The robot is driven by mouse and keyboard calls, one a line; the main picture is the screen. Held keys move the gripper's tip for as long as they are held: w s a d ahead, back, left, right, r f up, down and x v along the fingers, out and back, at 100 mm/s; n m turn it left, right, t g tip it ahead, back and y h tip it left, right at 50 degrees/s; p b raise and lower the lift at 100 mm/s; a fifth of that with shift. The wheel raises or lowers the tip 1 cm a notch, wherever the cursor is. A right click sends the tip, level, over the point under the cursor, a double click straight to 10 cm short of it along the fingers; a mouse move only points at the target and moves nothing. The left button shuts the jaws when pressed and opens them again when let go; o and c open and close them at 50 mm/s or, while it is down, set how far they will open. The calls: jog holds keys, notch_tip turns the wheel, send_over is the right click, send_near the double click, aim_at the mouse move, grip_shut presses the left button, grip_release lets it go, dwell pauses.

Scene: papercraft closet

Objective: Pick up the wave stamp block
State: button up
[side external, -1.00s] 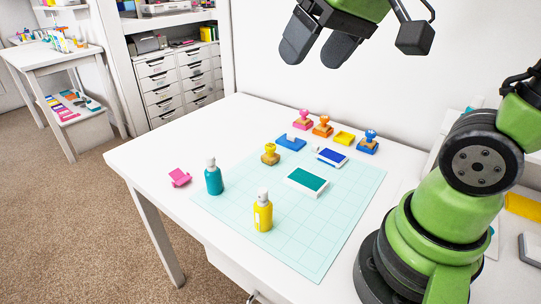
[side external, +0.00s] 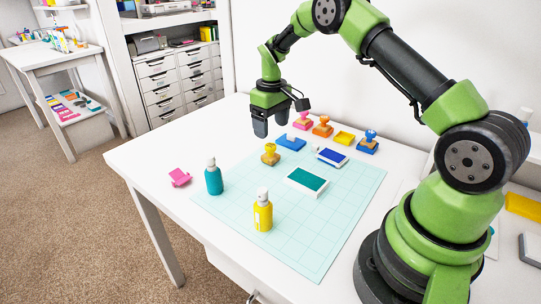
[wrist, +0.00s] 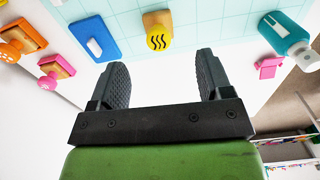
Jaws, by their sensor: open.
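The wave stamp block is the yellow stamp (side external: 270,154) on the far left part of the cutting mat. In the wrist view its yellow top with black wavy lines (wrist: 158,40) faces the camera, above a tan wooden block. My gripper (side external: 270,130) points down above the table, just behind the stamp in the side view. Its two fingers (wrist: 159,82) are apart with nothing between them. In the wrist view the stamp lies beyond the fingertips, at the top centre.
Teal (side external: 213,179) and yellow (side external: 263,214) bottles and a teal ink pad (side external: 306,182) stand nearby.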

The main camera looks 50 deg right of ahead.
aim_at(270, 145)
jog(key=f, duration=0.9)
jog(key=shift+w+d, duration=0.2)
jog(key=shift+w, duration=0.05)
jog(key=c, duration=1.1)
notch_tip(270, 145, up, 10)
jog(key=shift+r, duration=0.1)
jog(key=o, duration=0.4)
jog(key=c, duration=0.4)
jog(key=shift+n, duration=0.3)
jog(key=s+a+r, duration=0.2)
jog(key=s+a, duration=0.2)
jog(key=s+a+r, duration=0.2)
jog(key=s+a, duration=0.2)
jog(key=a, duration=0.1)
jog(key=s+a+r, duration=0.3)
jog(key=s+a, duration=0.1)
jog(key=shift+a, duration=0.35)
